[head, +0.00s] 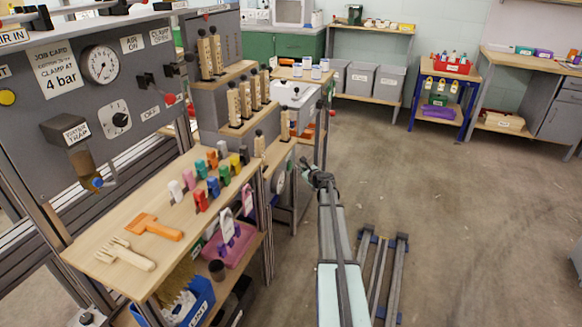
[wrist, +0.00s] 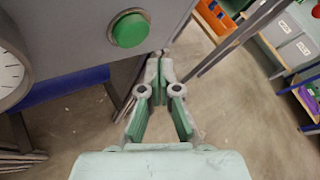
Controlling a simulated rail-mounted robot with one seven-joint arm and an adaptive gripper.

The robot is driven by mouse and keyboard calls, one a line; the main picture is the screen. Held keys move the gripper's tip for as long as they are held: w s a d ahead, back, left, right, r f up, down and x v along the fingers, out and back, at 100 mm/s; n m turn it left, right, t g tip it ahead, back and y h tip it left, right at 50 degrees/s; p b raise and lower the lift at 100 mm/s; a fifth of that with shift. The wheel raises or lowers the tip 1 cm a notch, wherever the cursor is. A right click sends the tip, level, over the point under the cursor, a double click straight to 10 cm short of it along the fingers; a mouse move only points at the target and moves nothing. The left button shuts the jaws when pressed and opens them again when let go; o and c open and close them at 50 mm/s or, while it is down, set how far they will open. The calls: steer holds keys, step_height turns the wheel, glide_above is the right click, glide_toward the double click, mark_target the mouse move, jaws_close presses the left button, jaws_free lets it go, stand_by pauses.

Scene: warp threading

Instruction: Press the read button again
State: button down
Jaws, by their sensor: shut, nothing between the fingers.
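In the wrist view a round green button (wrist: 130,29) sits in a dark ring on a grey panel (wrist: 185,12). No label on it can be read, so I cannot tell from lettering that it is the read button. My gripper (wrist: 164,68) is shut and empty, its fingertips below and to the right of the button. I see no contact, but the depth of the gap is hard to judge. In the head view my gripper (head: 318,180) is small, at the far end of my arm, right of the shelving; the button cannot be made out there.
A dial gauge (wrist: 12,70) is left of the button. A wooden bench (head: 100,258) holds coloured clips, an orange tool (head: 155,227) and a wooden fork (head: 125,255). Stepped shelves (head: 240,130) stand close left of my gripper. The floor to the right is mostly open.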

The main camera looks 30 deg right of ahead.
steer(key=shift+w+a, duration=0.5)
steer(key=shift+w, duration=0.3)
steer(key=shift+w+a, duration=0.1)
stand_by(0.9)
steer(key=shift+w+a, duration=0.1)
steer(key=shift+w, duration=0.15)
steer(key=shift+w+a, duration=0.3)
steer(key=shift+w, duration=0.05)
stand_by(0.9)
stand_by(0.4)
steer(key=shift+s+d, duration=0.45)
steer(key=shift+s, duration=0.25)
steer(key=s+d, duration=0.1)
steer(key=s, duration=0.1)
steer(key=s+d, duration=0.2)
steer(key=shift+s+b, duration=0.1)
steer(key=shift+b, duration=0.2)
